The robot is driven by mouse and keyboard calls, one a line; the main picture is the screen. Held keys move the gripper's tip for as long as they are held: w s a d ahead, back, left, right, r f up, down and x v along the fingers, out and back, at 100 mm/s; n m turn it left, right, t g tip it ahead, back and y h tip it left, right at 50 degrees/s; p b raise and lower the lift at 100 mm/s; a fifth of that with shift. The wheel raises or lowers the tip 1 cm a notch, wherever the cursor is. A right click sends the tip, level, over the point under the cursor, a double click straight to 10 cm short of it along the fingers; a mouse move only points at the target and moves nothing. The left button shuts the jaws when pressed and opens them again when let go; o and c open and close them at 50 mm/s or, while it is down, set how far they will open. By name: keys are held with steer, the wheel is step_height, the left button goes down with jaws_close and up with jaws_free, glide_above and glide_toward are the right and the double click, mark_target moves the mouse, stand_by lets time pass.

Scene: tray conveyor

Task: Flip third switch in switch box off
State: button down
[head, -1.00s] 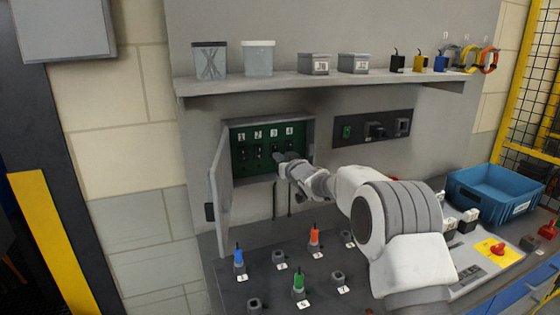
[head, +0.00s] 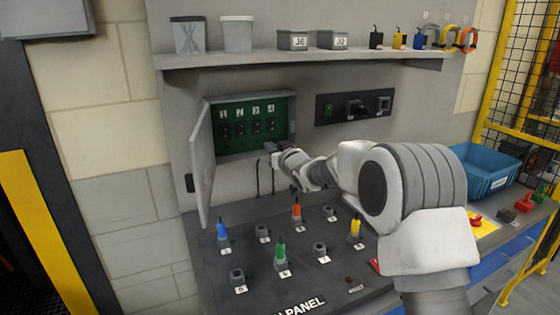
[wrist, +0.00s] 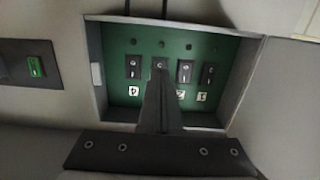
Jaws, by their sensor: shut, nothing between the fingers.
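The switch box (head: 292,122) is open on the wall, its grey door (head: 202,165) swung out to the left. Inside is a green panel with a row of dark switches under number labels. The third switch (head: 256,126) is second from the right in the head view; its setting is too small to tell. My gripper (head: 268,147) is shut and empty, low in front of the box near its bottom edge. In the wrist view the box is upside down. The gripper's closed fingers (wrist: 160,80) overlap the third switch (wrist: 160,64) and hide its label; contact cannot be told.
A dark socket panel (head: 352,106) is on the wall right of the box. A shelf (head: 300,57) with jars and small boxes runs above. Below, a bench panel (head: 205,270) carries several coloured plugs. A blue bin (head: 488,170) stands at the right.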

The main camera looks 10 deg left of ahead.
steer(key=shift+f+b+v, duration=0.1)
steer(key=shift+f+v, duration=0.1)
steer(key=shift+v, duration=0.75)
steer(key=shift+f+b+v, duration=0.15)
steer(key=shift+f+v, duration=0.05)
steer(key=shift+v, duration=0.75)
steer(key=shift+f+b+v, duration=0.1)
steer(key=shift+f+v, duration=0.1)
steer(key=shift+v, duration=0.75)
steer(key=shift+d, duration=0.1)
